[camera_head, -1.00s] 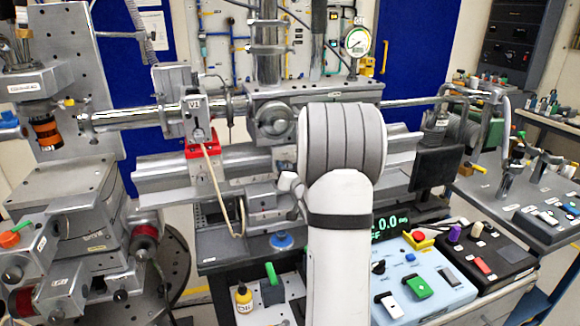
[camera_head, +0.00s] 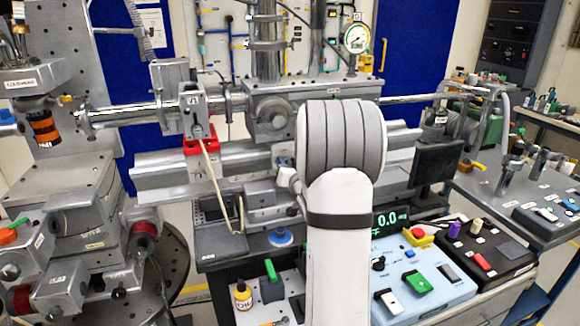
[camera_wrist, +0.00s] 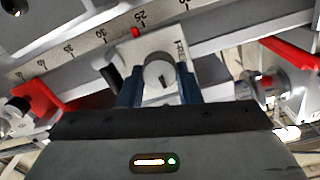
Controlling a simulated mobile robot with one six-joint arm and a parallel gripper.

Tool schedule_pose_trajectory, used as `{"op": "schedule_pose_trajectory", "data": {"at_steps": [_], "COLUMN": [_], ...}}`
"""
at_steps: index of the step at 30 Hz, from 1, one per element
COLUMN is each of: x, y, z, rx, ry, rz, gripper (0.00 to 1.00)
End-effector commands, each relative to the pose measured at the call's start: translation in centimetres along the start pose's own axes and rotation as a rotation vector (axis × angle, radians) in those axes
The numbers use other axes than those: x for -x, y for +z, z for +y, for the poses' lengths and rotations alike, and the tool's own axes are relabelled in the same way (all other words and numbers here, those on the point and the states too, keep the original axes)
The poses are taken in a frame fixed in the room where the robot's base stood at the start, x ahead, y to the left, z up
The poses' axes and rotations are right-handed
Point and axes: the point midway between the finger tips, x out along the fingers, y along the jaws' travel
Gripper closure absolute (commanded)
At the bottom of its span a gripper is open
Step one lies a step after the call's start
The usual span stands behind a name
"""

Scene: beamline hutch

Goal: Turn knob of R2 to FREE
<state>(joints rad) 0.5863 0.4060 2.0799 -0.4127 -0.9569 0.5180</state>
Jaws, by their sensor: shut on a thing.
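In the wrist view a round grey knob (camera_wrist: 157,66) with a dark mark pointing down sits on a light block (camera_wrist: 187,62) on a scaled rail. The lettering on the block, beside the knob, reads like FREE but is small and tilted. My gripper (camera_wrist: 160,80) has its two blue fingers on either side of the knob and is shut on it. No R2 label is legible. In the head view my arm covers the gripper and the knob.
A numbered scale (camera_wrist: 82,47) runs behind the block, with a small red marker (camera_wrist: 137,32) above the knob. Red parts lie left (camera_wrist: 38,97) and right (camera_wrist: 290,55). In the head view a red clamp (camera_head: 203,146) sits on the rail, and a blue control box (camera_head: 440,283) stands right of my arm.

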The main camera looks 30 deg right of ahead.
Motion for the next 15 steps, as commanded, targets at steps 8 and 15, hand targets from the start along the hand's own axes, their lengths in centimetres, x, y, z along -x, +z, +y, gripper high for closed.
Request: {"op": "schedule_pose_trajectory", "data": {"at_steps": [8, 15], "x": [0.04, 0.03], "y": [0.8, 0.91], "z": [0.11, 0.01], "rx": [0.175, 0.399], "ry": [0.0, -0.001], "rz": [0.003, 0.003], "gripper": [0.92, 0.92]}}
